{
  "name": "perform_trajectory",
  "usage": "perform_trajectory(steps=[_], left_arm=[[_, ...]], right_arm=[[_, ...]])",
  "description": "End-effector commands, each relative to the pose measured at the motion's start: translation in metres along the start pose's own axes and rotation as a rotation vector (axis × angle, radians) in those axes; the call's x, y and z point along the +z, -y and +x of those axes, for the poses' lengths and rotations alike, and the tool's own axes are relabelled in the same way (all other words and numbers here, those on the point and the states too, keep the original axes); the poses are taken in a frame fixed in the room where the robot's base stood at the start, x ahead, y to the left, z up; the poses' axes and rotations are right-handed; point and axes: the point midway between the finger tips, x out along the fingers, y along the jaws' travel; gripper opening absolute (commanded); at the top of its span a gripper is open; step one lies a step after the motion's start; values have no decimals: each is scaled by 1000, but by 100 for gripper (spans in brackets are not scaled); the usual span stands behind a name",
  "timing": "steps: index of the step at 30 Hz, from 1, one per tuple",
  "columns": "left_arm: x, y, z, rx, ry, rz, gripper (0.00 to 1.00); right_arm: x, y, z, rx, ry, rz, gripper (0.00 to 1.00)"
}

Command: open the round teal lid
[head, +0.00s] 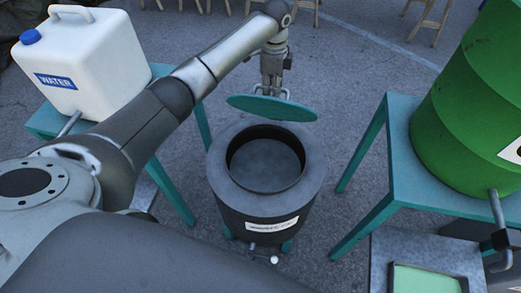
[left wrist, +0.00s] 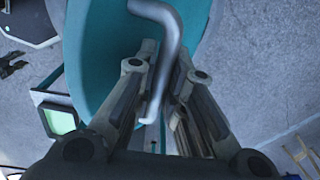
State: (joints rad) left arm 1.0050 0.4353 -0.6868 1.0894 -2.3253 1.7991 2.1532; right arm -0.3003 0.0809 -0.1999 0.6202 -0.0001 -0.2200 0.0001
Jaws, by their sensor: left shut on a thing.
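The round teal lid (head: 272,108) is held clear above the back rim of a dark round drum (head: 266,218) in the head view. It is tilted a little, and the drum's wide mouth is uncovered. My left gripper (head: 268,88) is above the lid. In the left wrist view the two fingers of my left gripper (left wrist: 160,115) are closed around the bent grey metal handle (left wrist: 172,50) of the lid. The teal lid (left wrist: 98,60) fills the upper middle of that view. My right gripper is not in view.
A white water container (head: 80,60) stands on a teal table at the left. A green barrel (head: 470,110) stands on a teal table (head: 395,185) at the right. A green-topped box (head: 425,278) is at the lower right. Grey pavement lies open around the drum.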

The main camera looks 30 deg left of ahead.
Motion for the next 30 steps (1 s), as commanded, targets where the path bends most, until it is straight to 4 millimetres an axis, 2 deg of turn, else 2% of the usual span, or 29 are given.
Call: perform_trajectory(steps=[16,24,30], left_arm=[[0,40,-11,-1,1,-5,0],[2,45,-15,-1,0,-3,0],[14,47,-18,-2,1,-7,0]], right_arm=[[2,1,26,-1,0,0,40],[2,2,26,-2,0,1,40],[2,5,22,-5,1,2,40]])
